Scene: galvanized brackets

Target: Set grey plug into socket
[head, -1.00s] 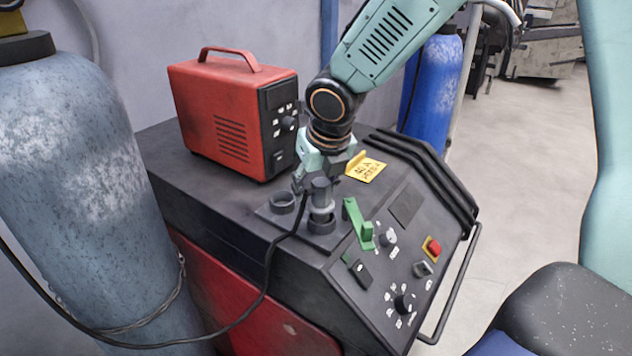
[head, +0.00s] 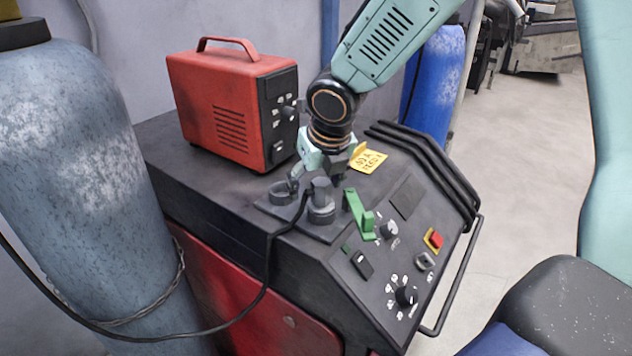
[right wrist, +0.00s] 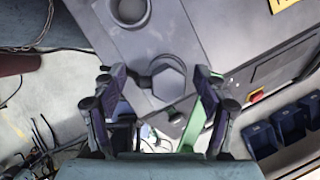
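The grey plug (head: 321,188) stands upright in the right one of two round sockets (head: 321,213) on a grey plate, its black cable trailing left. Its hexagonal top shows in the right wrist view (right wrist: 168,82). How deep it sits is hard to tell. The left socket (head: 281,193) is empty. My right gripper (head: 316,181) is at the plug from above. In the right wrist view its fingers (right wrist: 162,95) stand apart on either side of the plug, with gaps visible. My left gripper is not in view.
A green lever-like part (head: 359,214) stands just right of the plug. The sloping panel (head: 405,205) carries knobs and a red button. A grey cylinder (head: 85,190) stands left.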

